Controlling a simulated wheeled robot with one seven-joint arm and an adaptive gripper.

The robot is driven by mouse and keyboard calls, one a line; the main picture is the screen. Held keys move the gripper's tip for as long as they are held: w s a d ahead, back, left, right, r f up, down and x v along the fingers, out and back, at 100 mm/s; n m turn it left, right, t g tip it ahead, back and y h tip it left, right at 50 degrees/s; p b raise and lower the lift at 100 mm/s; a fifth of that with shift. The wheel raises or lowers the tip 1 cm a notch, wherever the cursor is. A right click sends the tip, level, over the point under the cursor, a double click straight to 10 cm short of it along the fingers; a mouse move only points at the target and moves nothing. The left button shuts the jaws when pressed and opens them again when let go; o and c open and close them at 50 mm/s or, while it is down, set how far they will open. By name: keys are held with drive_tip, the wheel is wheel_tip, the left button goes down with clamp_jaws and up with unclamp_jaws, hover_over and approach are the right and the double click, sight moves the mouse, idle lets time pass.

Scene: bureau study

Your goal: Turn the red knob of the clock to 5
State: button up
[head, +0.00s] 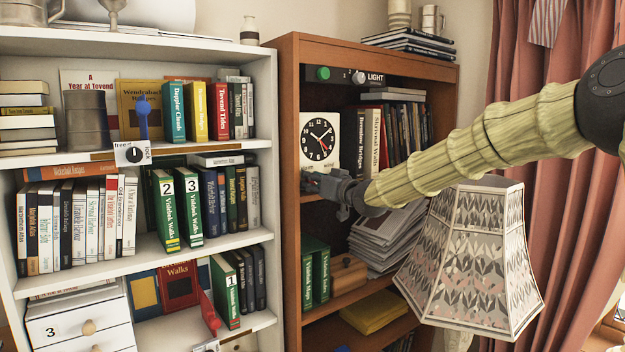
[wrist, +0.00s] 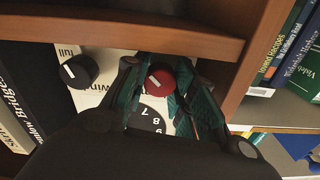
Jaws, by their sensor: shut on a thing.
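The white clock (head: 320,125) with a round black dial stands in the brown bookcase. Its red knob (wrist: 160,80) shows between my fingers in the wrist view and bears a white pointer mark. My gripper (head: 327,187) is at the clock's lower part in the head view and hides the knob there. In the wrist view my gripper (wrist: 157,92) has its fingers closed on either side of the red knob. Part of the black dial with white numerals shows between the fingers; the rest is hidden. A dark knob (wrist: 78,71) with a white mark sits beside the red one.
A brown shelf board (wrist: 130,30) runs close by my fingers in the wrist view. Dark books (head: 376,140) stand right of the clock. A patterned lampshade (head: 470,250) hangs below my arm. A white bookcase (head: 150,245) full of books is at the left.

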idle(0.3)
drive_tip(key=o, duration=1.1)
drive_tip(key=shift+c, duration=0.2)
drive_tip(key=v, duration=1.2)
drive_tip(key=shift+f, duration=0.1)
